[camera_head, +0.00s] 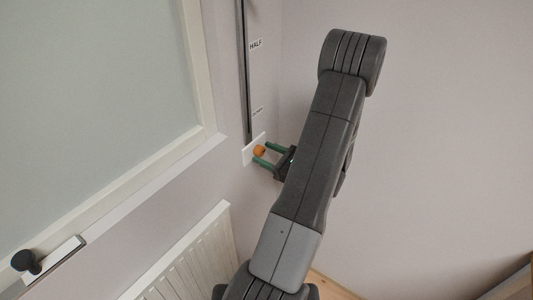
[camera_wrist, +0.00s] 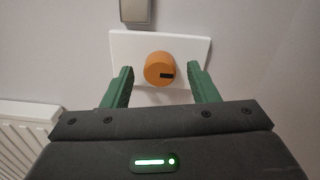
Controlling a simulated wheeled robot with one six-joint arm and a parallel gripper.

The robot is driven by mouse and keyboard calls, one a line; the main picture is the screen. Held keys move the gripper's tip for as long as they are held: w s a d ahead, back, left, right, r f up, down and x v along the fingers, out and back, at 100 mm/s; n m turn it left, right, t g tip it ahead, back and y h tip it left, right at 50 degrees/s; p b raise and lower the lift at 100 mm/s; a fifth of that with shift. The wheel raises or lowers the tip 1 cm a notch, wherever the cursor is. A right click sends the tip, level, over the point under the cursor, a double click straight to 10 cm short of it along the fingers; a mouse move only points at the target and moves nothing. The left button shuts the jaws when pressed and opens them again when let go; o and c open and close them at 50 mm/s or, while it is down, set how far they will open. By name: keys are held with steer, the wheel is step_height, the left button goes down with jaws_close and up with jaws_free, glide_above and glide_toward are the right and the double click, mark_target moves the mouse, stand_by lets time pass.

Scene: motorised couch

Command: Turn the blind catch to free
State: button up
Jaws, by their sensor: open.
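The blind catch is an orange round knob (camera_wrist: 155,67) with a black mark on its face, on a white plate (camera_wrist: 190,47) fixed to the wall. The mark points right in the wrist view. The knob (camera_head: 259,150) and plate (camera_head: 248,157) also show in the head view, at the foot of a dark vertical track. My gripper (camera_wrist: 160,76) is open, with one green finger to the left of the knob and one to the right. A gap shows on each side. In the head view my gripper (camera_head: 261,154) reaches the plate from the right.
The track (camera_head: 247,75) carries a "HALF" label and a smaller, unreadable one below. A window (camera_head: 95,90) with a dark-knobbed handle (camera_head: 25,262) is at the left. A white radiator (camera_head: 195,258) stands below it. The wall at the right is bare.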

steer(key=shift+w+a, duration=0.15)
steer(key=shift+c, duration=0.2)
steer(key=c, duration=0.9)
steer(key=shift+c, duration=0.2)
